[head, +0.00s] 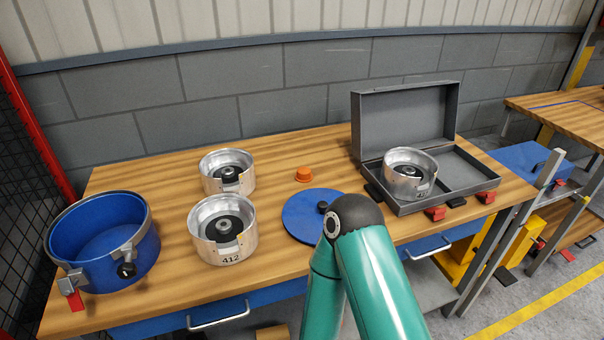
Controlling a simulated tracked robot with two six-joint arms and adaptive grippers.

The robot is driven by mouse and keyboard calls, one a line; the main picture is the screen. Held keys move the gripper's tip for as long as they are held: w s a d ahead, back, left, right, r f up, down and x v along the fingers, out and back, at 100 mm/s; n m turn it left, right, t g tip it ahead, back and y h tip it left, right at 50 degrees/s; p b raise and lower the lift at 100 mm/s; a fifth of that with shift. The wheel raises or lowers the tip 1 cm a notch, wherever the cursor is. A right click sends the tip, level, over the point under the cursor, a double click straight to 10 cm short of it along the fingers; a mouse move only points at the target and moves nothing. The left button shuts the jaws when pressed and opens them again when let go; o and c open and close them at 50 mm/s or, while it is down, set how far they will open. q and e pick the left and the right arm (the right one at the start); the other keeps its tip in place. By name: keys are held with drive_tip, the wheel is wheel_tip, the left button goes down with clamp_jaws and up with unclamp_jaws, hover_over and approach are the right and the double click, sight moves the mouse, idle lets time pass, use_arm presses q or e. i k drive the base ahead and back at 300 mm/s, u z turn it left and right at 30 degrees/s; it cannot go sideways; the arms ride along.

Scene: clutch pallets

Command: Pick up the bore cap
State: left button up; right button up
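A small orange cap (304,174), which looks like the bore cap, stands on the wooden workbench (275,157). It is behind the round blue lid (300,216) and to the right of two metal clutch housings. Nothing touches it. A green arm of mine rises from the bottom of the head view, and its dark joint covers the right part of the blue lid. Neither of my grippers shows, so I cannot see whether they hold anything.
Two silver housings (227,171) (222,229) stand left of the cap; the front one reads 412. A blue pot (104,240) with clamps is at the far left. At right, an open grey case (405,118) holds a third housing (409,174). Bare bench surrounds the cap.

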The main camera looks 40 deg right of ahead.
sight(303, 175)
drive_tip(key=z, duration=1.4)
drive_tip(key=i, duration=0.1)
drive_tip(key=u, duration=2.6)
drive_tip(key=k, duration=1.6)
drive_tip(key=z, duration=1.15)
drive_tip(key=i, duration=0.55)
drive_tip(key=z, duration=0.05)
